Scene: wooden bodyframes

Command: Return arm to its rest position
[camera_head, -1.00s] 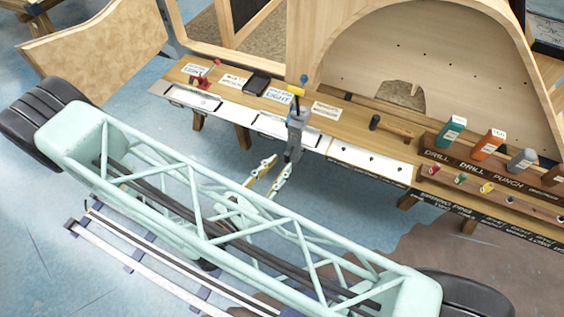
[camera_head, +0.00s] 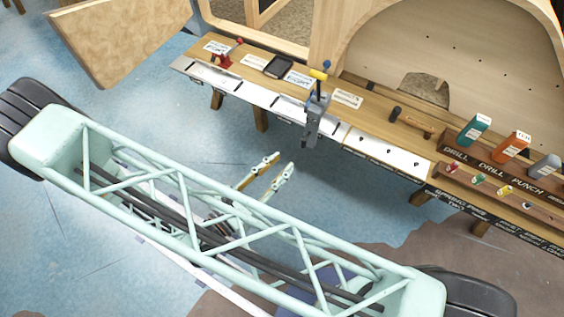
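My gripper (camera_head: 283,161) shows in the head view beyond my pale green truss frame. Its two slim fingers, gold and pale green, stand apart and roughly parallel, with blue floor visible between them. Nothing shows between them. The fingertips point up and right, short of the workbench (camera_head: 358,128). Most of my arm is hidden behind the truss, so its pose cannot be told.
On the bench are a red tool (camera_head: 222,60), a black box (camera_head: 279,66), a hammer-like tool (camera_head: 416,126) and several coloured cartons, such as a teal one (camera_head: 474,130). A large arched wooden frame (camera_head: 460,50) stands behind. Blue floor (camera_head: 200,110) between truss and bench is clear.

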